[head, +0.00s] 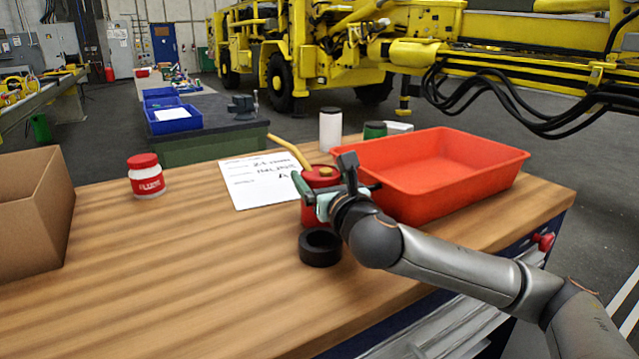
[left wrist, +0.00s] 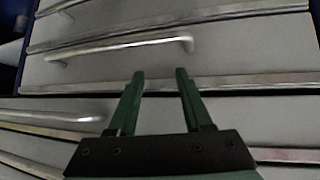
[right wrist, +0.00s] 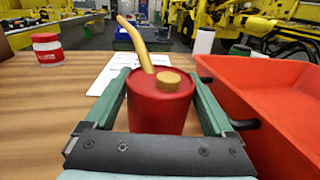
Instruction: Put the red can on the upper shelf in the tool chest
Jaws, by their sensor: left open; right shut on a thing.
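The red can (head: 317,212) with a yellow spout stands upright on the wooden table top, left of the red tray. It also shows in the right wrist view (right wrist: 160,105). My right gripper (head: 318,190) is shut on it, one green finger on each side. The tool chest's grey drawer fronts (left wrist: 230,65) with metal handles fill the left wrist view. My left gripper (left wrist: 155,75) is open and empty in front of these drawers, and it is not in the head view. I cannot make out the upper shelf.
A red tray (head: 440,165) stands close to the can's right. A black ring (head: 320,248) lies just in front of it. A paper sheet (head: 262,183), a red-lidded jar (head: 146,176) and a cardboard box (head: 30,215) are to the left. The front left of the table is clear.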

